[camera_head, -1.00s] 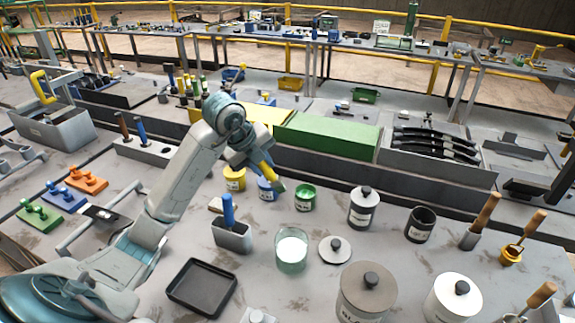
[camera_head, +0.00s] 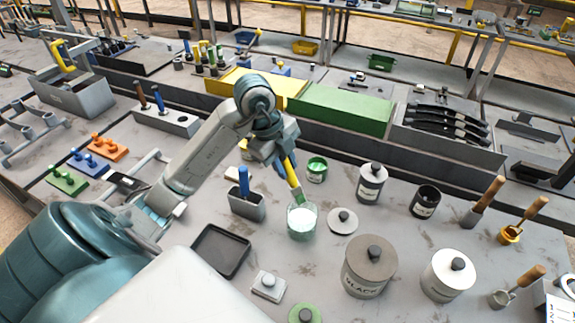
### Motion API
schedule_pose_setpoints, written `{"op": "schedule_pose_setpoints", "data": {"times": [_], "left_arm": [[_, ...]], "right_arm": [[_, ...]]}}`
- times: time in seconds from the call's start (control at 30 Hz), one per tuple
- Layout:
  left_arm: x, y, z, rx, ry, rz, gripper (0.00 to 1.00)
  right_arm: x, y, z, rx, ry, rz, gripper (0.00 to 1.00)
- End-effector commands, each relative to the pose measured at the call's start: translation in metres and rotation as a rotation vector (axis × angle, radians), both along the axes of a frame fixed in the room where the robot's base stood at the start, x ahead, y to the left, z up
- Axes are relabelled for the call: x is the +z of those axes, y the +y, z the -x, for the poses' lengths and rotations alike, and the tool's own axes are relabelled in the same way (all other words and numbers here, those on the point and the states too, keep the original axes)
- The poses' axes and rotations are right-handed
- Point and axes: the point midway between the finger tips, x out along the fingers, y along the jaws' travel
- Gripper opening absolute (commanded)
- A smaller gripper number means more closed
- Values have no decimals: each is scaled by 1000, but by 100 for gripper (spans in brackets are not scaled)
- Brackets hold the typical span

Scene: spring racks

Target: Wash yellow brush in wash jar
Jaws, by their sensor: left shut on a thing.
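The yellow brush (camera_head: 291,174) is held in my left gripper (camera_head: 283,157), which is shut on its handle. The brush is tilted, with its lower end pointing down at the wash jar. The wash jar (camera_head: 302,223) is a clear glass with whitish liquid, standing open on the table. The brush tip is at the jar's mouth; I cannot tell whether it touches the liquid. My right gripper is not in view.
A grey lid (camera_head: 342,221) lies right of the jar. A holder with a blue-handled brush (camera_head: 247,204) stands left, and a black tray (camera_head: 221,250) lies front left. A green paint pot (camera_head: 317,170) stands behind. A large grey canister (camera_head: 369,268) stands front right.

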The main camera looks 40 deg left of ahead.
Motion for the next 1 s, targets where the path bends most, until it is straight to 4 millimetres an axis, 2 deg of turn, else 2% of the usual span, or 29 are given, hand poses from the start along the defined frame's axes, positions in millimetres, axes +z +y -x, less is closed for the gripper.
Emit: {"op": "schedule_pose_setpoints", "data": {"times": [0.03,0.5,1.0], "left_arm": [[-7,1,0,0,-1,-2,1],[-35,8,7,-1,-1,-2,1],[-76,-3,-2,-2,1,2,1]], "right_arm": [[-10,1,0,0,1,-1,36],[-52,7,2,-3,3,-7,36],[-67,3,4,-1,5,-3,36]]}}
